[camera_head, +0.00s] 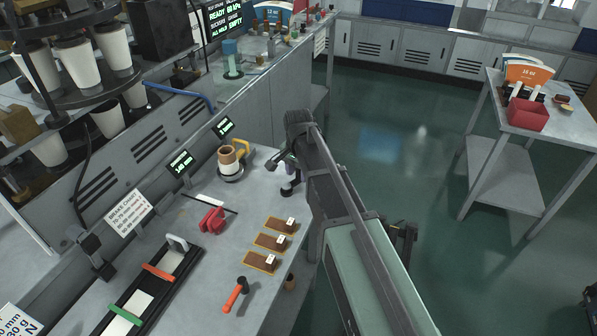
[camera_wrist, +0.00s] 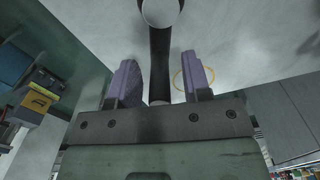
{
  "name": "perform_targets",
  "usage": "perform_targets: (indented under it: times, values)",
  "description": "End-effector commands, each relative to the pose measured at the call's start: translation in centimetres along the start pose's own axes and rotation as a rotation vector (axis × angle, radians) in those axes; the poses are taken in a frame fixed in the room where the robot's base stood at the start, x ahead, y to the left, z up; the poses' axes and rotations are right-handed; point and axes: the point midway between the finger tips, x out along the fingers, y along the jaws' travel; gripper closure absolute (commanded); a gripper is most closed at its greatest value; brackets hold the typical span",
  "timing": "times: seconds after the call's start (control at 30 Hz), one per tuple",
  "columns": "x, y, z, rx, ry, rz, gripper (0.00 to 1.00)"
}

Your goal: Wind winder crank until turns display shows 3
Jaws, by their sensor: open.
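My gripper (camera_head: 284,162) is over the right edge of the grey bench, beside a dark upright piece with a pale round part (camera_head: 287,184), which may be the winder crank. In the wrist view my gripper (camera_wrist: 159,62) has its two purple fingers apart. A black rod (camera_wrist: 160,55) with a grey round end (camera_wrist: 160,10) runs between them, with gaps on both sides. A tan cylinder on a white base (camera_head: 230,160) stands to the left, with a yellow part behind it. Two small displays with green text, one nearer (camera_head: 181,163) and one farther (camera_head: 223,127), are too small to read.
Wooden blocks with white tags (camera_head: 268,241), a red item (camera_head: 212,219) and an orange-handled hammer (camera_head: 235,294) lie on the bench (camera_head: 200,285). A grey machine wall (camera_head: 150,150) borders its left. A separate table (camera_head: 560,125) with a red bin stands far right.

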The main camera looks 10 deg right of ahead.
Motion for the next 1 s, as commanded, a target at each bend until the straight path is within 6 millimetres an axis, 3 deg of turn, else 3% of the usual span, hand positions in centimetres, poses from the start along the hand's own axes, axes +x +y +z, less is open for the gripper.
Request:
perform_targets:
  times: [0.17,0.5,0.63,1.0]
  values:
    - [-2.4,0.0,0.0,0.000,0.000,0.000,0.56]
    - [-10.3,0.0,0.0,0.000,0.000,0.000,0.56]
    - [-11.1,0.0,0.0,0.000,0.000,0.000,0.56]
    - [-10.7,0.0,0.0,0.000,0.000,0.000,0.56]
